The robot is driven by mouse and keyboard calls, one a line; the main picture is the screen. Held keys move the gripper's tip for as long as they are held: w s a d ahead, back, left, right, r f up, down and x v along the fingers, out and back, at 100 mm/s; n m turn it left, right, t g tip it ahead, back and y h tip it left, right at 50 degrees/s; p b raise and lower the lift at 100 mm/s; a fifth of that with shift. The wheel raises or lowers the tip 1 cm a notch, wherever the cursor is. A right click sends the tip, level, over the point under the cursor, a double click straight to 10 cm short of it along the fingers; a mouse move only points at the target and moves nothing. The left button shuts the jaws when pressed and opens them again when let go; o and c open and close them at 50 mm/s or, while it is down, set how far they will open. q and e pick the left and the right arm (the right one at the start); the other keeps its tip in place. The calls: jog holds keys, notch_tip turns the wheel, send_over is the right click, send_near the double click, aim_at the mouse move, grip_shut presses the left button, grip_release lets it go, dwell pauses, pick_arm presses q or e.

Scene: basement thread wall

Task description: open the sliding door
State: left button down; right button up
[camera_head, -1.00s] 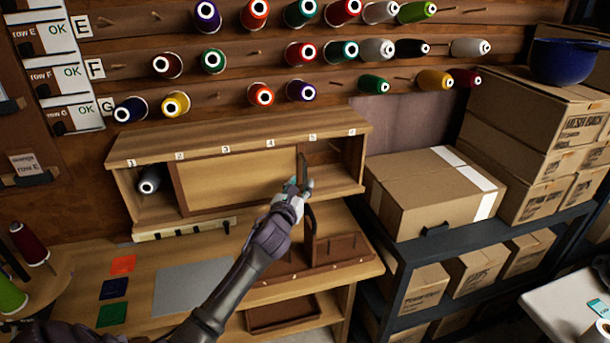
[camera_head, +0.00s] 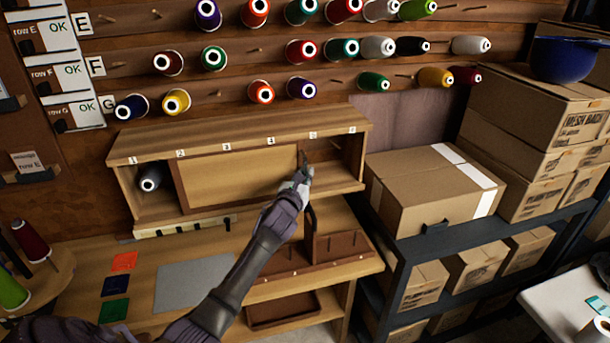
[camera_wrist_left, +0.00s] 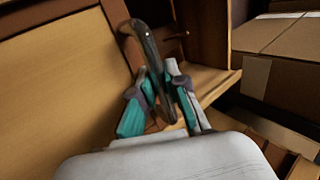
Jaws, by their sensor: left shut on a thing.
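The sliding door (camera_head: 240,175) is a light wood panel with a darker frame, set in the front of a wooden cabinet (camera_head: 130,152) numbered along its top. It covers the middle, with openings at both its left and right. My left gripper (camera_head: 304,172) is at the door's right edge. In the left wrist view, the teal-padded fingers of my left gripper (camera_wrist_left: 160,98) are shut on the dark curved handle (camera_wrist_left: 146,45), which stands out from the door frame. The fingers hide part of the handle. My right gripper is out of view.
A dark spool (camera_head: 150,178) lies in the cabinet's left opening. A brown divided rack (camera_head: 335,245) stands on the bench below. A cardboard box (camera_head: 430,195) stands on the shelf close to the right. Thread spools (camera_head: 300,88) stick out from the wall above.

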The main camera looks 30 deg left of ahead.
pick_arm(q)
jog(key=w+d+b, duration=0.7)
jog(key=w+d, duration=0.2)
jog(key=w, duration=0.1)
jog(key=shift+w+d, duration=0.15)
jog(key=shift+w, duration=0.25)
jog(key=c, duration=1.2)
grip_release()
